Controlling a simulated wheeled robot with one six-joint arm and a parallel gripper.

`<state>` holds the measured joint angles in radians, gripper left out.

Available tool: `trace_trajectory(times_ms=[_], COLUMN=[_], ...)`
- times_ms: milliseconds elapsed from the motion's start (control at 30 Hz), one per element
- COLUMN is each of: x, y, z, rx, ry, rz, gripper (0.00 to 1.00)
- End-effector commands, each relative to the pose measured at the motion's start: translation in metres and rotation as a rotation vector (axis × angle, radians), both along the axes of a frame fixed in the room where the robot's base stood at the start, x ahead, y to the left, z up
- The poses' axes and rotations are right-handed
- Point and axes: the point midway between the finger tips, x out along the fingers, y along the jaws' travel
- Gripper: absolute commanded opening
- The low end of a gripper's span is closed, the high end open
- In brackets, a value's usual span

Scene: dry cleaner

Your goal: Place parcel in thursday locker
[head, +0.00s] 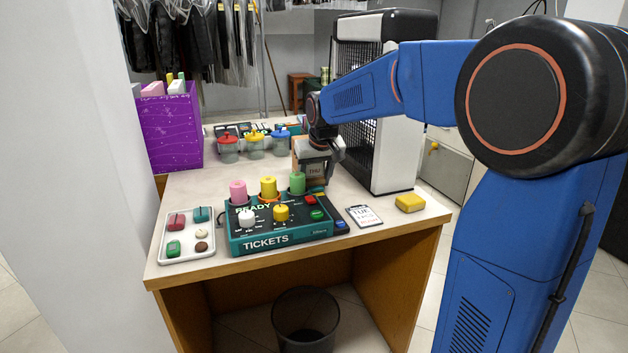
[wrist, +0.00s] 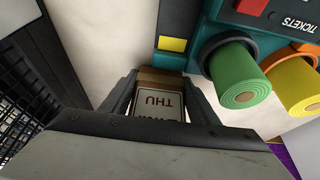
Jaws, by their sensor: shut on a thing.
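The parcel (head: 313,172) is a small brown box with a white label reading THU. In the head view it is at the table's middle right, behind the green roll and partly covered by my gripper (head: 320,160). In the wrist view the parcel (wrist: 158,102) sits between the two fingers of my gripper (wrist: 162,92), which are shut on it. I cannot tell whether its underside touches the table. No locker marked Thursday can be made out in either view.
A teal ticket machine (head: 290,234) with pink, yellow and green rolls stands in front of the parcel. A black-and-white mesh unit (head: 400,150) stands close on the right. A TUE clipboard (head: 365,216) and yellow block (head: 410,203) lie front right. A purple box (head: 172,130) is back left.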

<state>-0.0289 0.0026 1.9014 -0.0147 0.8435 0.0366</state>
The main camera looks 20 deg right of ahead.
Motion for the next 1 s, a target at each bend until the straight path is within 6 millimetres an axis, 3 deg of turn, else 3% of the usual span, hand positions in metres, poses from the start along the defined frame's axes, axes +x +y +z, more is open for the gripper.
trace_trajectory(times_ms=[200, 233, 300, 667, 867, 1000], x=[0.000, 0.000, 0.000, 0.000, -0.010, -0.020], y=[0.000, 0.000, 0.000, 0.000, 0.000, 0.000], z=[-0.001, -0.002, -0.002, 0.002, 0.025, 0.051], rx=[0.000, 0.000, 0.000, 0.000, 0.000, 0.000], ry=[-0.001, 0.000, 0.000, -0.001, -0.003, -0.005], rz=[0.000, 0.000, 0.000, 0.000, 0.000, 0.000], gripper=[0.20, 0.59, 0.73, 0.73, 0.73, 0.73])
